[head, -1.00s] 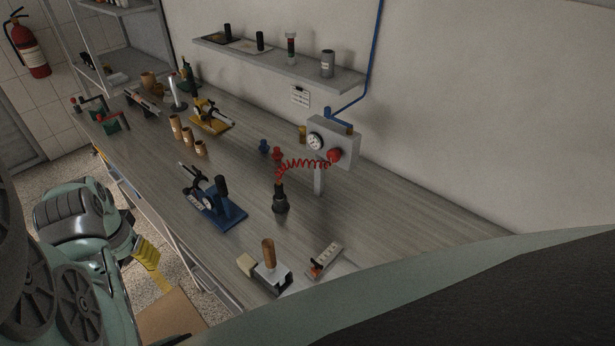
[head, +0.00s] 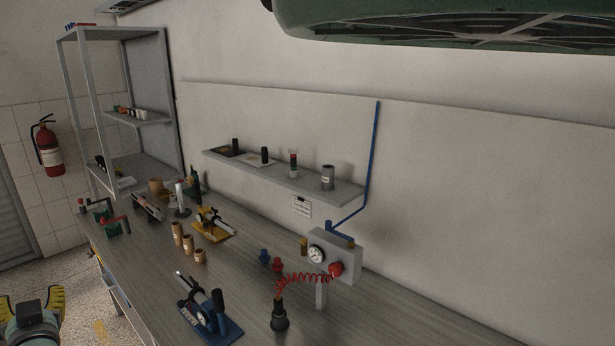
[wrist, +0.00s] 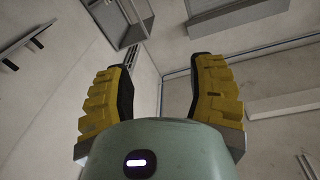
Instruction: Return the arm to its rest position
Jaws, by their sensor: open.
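My gripper (head: 36,303) shows at the lower left of the head view, left of the workbench and over the speckled floor. Its two yellow ribbed fingers stand apart and point upward in the picture. The wrist view shows the same gripper (wrist: 160,95) from behind, with a wide empty gap between the fingers. Beyond them are only walls, the ceiling area and a grey shelf unit. Nothing is held.
The workbench (head: 395,325) carries a blue stamp press (head: 212,315), a yellow press (head: 213,225), brown cylinders (head: 187,244) and a gauge box (head: 335,257) with a red coiled hose. A wall shelf (head: 285,178) hangs above.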

